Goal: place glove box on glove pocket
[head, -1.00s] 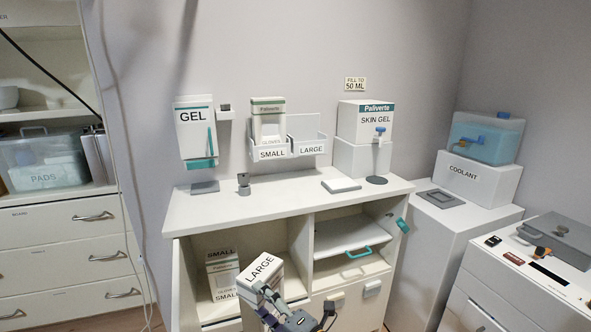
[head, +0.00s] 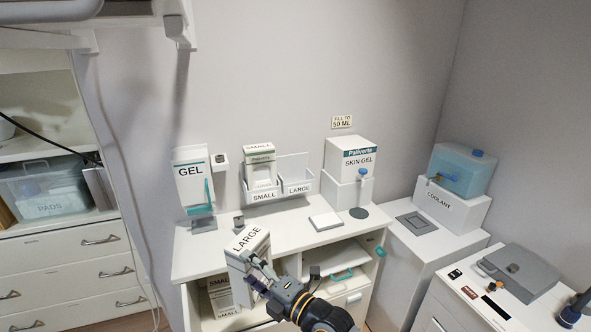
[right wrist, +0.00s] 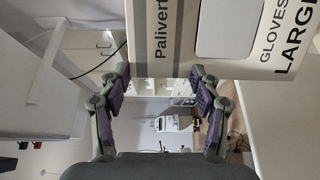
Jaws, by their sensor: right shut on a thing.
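A white glove box marked LARGE (head: 249,246) is held tilted in my right gripper (head: 262,275), low in front of the counter's front edge. In the right wrist view the box (right wrist: 185,40) spans the top between both fingers (right wrist: 160,82), with the words Paliverte, GLOVES and LARGE sideways. The clear glove pocket marked LARGE (head: 297,187) is on the wall at the back of the counter, up and right of the held box, and looks empty. The pocket marked SMALL (head: 262,196) beside it holds a small glove box (head: 260,165). My left gripper is out of view.
A gel dispenser (head: 191,180) is left of the pockets; a skin gel box (head: 349,155) is right. The counter (head: 285,226) is mostly clear between them. Another SMALL box (head: 220,297) sits in the open cabinet below. A pale structure with a bracket (head: 179,25) enters at top left.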

